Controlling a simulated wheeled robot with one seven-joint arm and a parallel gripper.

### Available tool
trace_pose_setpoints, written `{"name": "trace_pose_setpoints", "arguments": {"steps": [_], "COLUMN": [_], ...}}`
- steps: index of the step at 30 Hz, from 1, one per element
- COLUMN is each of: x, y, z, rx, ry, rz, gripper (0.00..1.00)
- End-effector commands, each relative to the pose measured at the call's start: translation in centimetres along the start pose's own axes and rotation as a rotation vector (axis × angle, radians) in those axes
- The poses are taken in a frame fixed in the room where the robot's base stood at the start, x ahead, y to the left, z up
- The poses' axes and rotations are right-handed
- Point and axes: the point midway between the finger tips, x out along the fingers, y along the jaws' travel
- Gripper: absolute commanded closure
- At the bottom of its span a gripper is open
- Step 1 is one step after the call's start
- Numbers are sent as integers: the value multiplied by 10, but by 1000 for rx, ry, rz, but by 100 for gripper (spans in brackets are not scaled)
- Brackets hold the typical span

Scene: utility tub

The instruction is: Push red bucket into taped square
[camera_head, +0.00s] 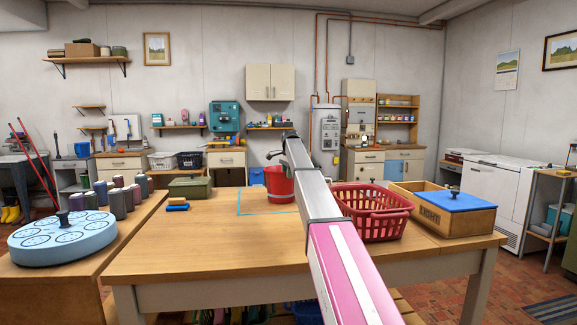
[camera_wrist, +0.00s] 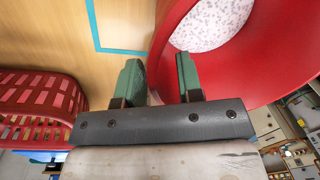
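The red bucket (camera_head: 279,187) stands on the wooden table, at the right part of the blue taped square (camera_head: 239,203). My arm crosses in front of it and hides the square's right side, so I cannot tell how much of its base is inside the tape. In the wrist view the bucket (camera_wrist: 255,65) fills the right side, with something white and speckled inside. A tape corner (camera_wrist: 98,47) shows at upper left. My gripper (camera_wrist: 160,78) has its green fingers apart. Its right finger overlaps the bucket's edge in the picture; contact is unclear.
A red basket (camera_head: 372,207) and a wooden crate with a blue lid (camera_head: 440,207) stand right of my arm. The table's front left (camera_head: 190,245) is clear.

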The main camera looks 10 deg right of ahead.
Motion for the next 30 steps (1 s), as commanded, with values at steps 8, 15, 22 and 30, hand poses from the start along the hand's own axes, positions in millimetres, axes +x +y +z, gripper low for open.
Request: {"name": "trace_pose_setpoints", "arguments": {"steps": [8,15,22,30], "x": [22,22,22,21], "y": [0,0,0,0], "z": [0,0,0,0], "rx": [0,0,0,0], "ry": [0,0,0,0], "rz": [0,0,0,0], "gripper": [66,69,100,100]}}
